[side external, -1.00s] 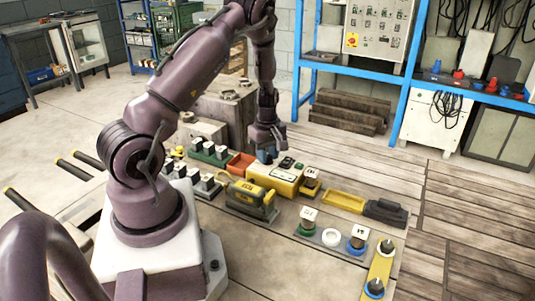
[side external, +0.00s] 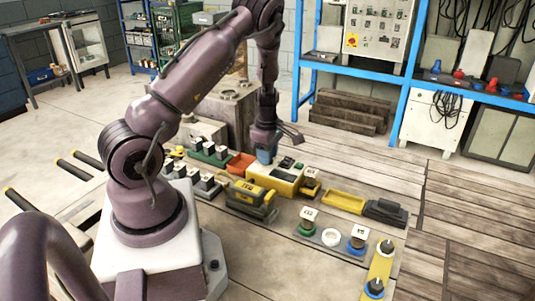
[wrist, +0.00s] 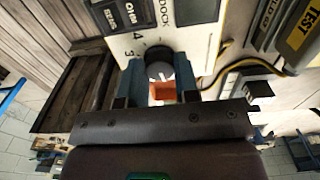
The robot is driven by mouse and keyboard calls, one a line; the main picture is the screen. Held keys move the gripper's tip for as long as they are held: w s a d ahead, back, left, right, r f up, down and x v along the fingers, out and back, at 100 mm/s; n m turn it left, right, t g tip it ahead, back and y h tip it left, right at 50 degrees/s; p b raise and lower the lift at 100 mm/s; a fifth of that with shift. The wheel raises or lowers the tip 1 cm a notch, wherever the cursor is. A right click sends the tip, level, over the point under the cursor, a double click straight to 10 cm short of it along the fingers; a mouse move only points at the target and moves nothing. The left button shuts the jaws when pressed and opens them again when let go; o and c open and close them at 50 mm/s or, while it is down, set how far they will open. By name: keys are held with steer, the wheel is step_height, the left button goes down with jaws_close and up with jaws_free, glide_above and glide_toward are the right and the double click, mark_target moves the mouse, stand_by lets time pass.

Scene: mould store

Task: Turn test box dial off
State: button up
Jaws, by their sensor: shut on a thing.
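The test box (side external: 275,178) is a yellow box with a white top panel, near the middle of the bench in the side view. In the wrist view its white panel (wrist: 125,42) carries dark labels and the numerals 4 and 3. The dial (wrist: 157,62) is a round dark knob with a pale pointer mark. My gripper (side external: 265,156) is down at the box's far left end. In the wrist view its blue fingers (wrist: 159,76) are shut on the dial, one on each side. The fingers hide part of the scale, so the dial's exact setting is unclear.
An orange tray (side external: 240,163) lies just left of the box. A yellow device marked TEST (wrist: 298,28) stands close by, with a cable. Block-topped pieces (side external: 205,183) stand left, and a yellow tray (side external: 343,201) lies right.

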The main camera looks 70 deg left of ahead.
stand_by(0.3)
steer(key=o, duration=0.9)
steer(key=shift+o, duration=0.2)
steer(key=shift+r, duration=0.1)
step_height(320, 180, up, 13)
